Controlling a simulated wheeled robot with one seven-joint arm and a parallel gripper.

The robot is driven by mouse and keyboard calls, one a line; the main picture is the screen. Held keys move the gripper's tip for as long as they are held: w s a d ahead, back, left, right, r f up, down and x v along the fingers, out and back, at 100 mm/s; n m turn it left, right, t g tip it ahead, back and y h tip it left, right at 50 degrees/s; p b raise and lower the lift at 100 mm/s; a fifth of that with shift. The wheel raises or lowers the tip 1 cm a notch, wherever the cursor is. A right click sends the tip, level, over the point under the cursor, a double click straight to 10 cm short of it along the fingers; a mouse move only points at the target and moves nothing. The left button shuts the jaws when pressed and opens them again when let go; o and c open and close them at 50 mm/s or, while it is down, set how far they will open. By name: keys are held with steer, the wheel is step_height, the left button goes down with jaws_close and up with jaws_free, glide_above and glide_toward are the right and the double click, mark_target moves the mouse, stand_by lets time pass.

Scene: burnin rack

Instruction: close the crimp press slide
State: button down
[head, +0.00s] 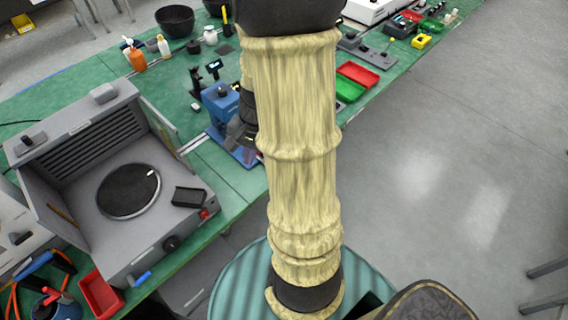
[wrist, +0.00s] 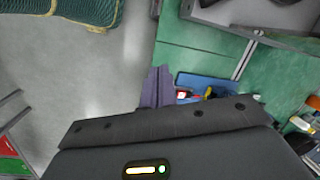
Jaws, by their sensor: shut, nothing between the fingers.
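The crimp press is the blue device (head: 220,103) on a blue base plate, standing near the bench edge in the head view, partly hidden by my arm. In the wrist view its blue plate (wrist: 207,80) shows beyond my gripper's dark housing, with small red and yellow parts on it. My gripper (wrist: 157,87) is shut and empty, its greyish-purple fingers beside the left end of that plate. In the head view my gripper (head: 238,137) is dark, close to the press's right side. I cannot make out the slide or tell whether the fingers touch it.
A grey open-lidded unit with a round dark plate (head: 128,191) stands left of the press on the green bench (head: 238,183). Red and green trays (head: 357,75) lie behind my arm. Bottles and bowls stand at the back.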

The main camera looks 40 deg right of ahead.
steer(key=s+d+f+m+t+b, duration=0.1)
steer(key=d+f+m+b, duration=0.1)
steer(key=d+f+m, duration=0.2)
steer(key=s+d+f+m+t+y+b, duration=0.1)
steer(key=d+f+m, duration=0.3)
steer(key=d+m, duration=0.4)
steer(key=s+d+f+m+t+y+b, duration=0.1)
steer(key=d+f+m+t+b, duration=0.1)
steer(key=d, duration=0.7)
step_height(320, 180, down, 2)
steer(key=m+t, duration=0.1)
steer(key=m, duration=0.2)
steer(key=shift+s+d+m+b, duration=0.25)
steer(key=shift+m+b, duration=0.15)
steer(key=x, duration=0.4)
steer(key=w+r+p+x, duration=0.1)
steer(key=x, duration=0.3)
steer(key=a+x, duration=0.1)
steer(key=x, duration=0.3)
steer(key=shift+w+r, duration=0.1)
steer(key=shift+w, duration=0.35)
steer(key=shift+w+a, duration=0.25)
steer(key=shift+w, duration=0.1)
steer(key=shift+w, duration=0.1)
